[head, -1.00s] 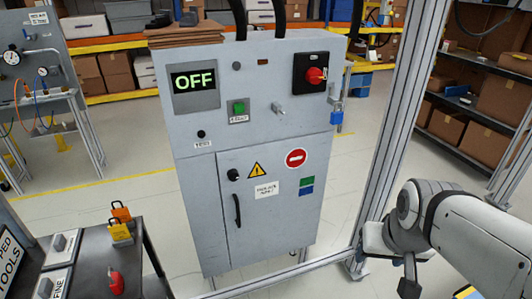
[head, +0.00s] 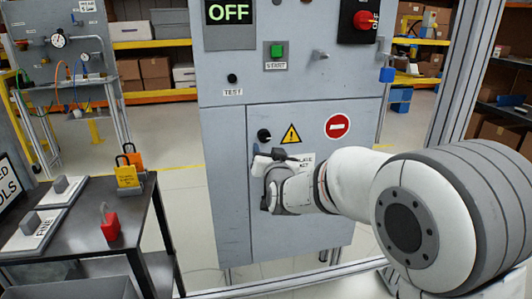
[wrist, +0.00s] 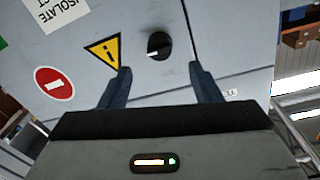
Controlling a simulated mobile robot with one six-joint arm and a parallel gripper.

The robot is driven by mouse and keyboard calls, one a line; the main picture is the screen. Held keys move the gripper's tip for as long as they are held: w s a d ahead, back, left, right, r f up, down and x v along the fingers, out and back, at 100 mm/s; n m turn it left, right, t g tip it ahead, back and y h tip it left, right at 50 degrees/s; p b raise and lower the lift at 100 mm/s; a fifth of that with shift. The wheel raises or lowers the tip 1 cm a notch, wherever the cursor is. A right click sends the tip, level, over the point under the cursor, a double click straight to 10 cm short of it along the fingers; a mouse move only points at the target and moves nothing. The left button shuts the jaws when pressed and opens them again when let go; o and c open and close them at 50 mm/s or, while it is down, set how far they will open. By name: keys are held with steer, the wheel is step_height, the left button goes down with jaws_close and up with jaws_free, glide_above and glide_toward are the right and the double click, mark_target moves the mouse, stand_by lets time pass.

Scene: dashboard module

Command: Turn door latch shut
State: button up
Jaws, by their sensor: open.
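The door latch is a round black knob (head: 264,135) on the upper left of the grey cabinet door (head: 300,240). In the wrist view the latch (wrist: 159,46) shows a pale mark on its face and lies just beyond and between my fingertips. My gripper (wrist: 161,76) is open and empty, its two dark fingers apart and pointing at the door. In the head view my gripper (head: 270,160) is in front of the door, just below the latch. The door handle is hidden behind my arm. I cannot tell how close the fingers are to the door.
A warning triangle (head: 291,134) and a red no-entry sign (head: 338,126) are on the door. Above are the OFF display (head: 229,12), green button (head: 277,50) and red switch (head: 365,19). A dark table (head: 90,225) with padlocks stands at left.

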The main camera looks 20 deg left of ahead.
mark_target(264, 138)
steer(key=x, duration=0.7)
steer(key=shift+w+a+b, duration=0.15)
steer(key=shift+w+b, duration=0.1)
steer(key=shift+b, duration=0.15)
steer(key=shift+r, duration=0.1)
steer(key=c, duration=0.9)
steer(key=shift+s+a, duration=0.1)
steer(key=shift+a, duration=0.05)
steer(key=shift+c, duration=0.4)
